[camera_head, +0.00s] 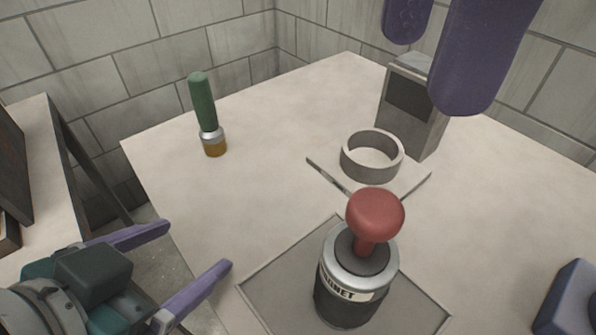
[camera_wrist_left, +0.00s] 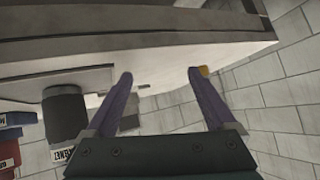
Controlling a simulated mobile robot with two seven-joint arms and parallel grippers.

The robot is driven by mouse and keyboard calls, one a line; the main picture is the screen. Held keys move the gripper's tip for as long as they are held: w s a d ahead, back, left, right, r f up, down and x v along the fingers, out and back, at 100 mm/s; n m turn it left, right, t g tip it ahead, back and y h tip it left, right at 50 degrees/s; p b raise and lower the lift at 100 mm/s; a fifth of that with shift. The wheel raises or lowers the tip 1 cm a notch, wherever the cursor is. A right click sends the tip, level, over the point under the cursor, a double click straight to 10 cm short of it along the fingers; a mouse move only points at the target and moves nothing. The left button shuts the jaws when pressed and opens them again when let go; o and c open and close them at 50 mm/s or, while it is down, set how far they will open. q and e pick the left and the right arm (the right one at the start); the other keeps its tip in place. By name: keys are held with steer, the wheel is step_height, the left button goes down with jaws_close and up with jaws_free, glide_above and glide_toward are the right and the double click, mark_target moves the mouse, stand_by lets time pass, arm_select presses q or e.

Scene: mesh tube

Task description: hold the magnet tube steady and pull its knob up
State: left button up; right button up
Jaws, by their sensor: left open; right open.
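The magnet tube (camera_head: 345,290) is a dark upright cylinder with a silver collar and a partly readable white label, standing on a grey mat (camera_head: 268,285). Its red mushroom-shaped knob (camera_head: 375,213) sits on a red stem at the top. My left gripper (camera_head: 199,244) is open and empty, left of the tube and apart from it. In the left wrist view the dark tube (camera_wrist_left: 65,112) shows upside down, left of the purple fingers; its knob is not clearly visible there. My right gripper (camera_head: 435,75) is open and empty, high at the upper right, above and apart from the knob.
A green-handled tool (camera_head: 203,105) with an amber end stands at the back left. A grey ring (camera_head: 372,165) on a plate and a grey box (camera_head: 412,110) are behind the tube. A blue-grey object (camera_head: 572,300) is at the right edge. The table between is clear.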

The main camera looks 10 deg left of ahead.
mark_target(337, 295)
arm_select(q)
steer(key=shift+o, duration=0.6)
steer(key=d+t+h, duration=0.1)
steer(key=s+d+m+t+h, duration=0.1)
steer(key=d, duration=0.1)
steer(key=d+r+t+h, duration=0.1)
steer(key=d, duration=0.1)
steer(key=shift+s+d+m, duration=0.1)
steer(key=shift+s+m, duration=0.05)
steer(key=shift+m, duration=0.25)
steer(key=s+d+r+t+h, duration=0.1)
steer(key=s+d, duration=0.1)
steer(key=s+d+r+t+h, duration=0.1)
steer(key=s+d, duration=0.1)
steer(key=s+d+r+h, duration=0.1)
steer(key=s+d, duration=0.1)
steer(key=d, duration=0.1)
steer(key=shift+s+t, duration=0.15)
steer(key=shift+t, duration=0.25)
steer(key=shift+d+r+h, duration=0.1)
steer(key=shift+d+h, duration=0.1)
steer(key=shift+h, duration=0.1)
steer(key=x, duration=0.9)
steer(key=shift+w+d+r, duration=0.1)
steer(key=shift+w, duration=0.25)
steer(key=shift+c, duration=0.2)
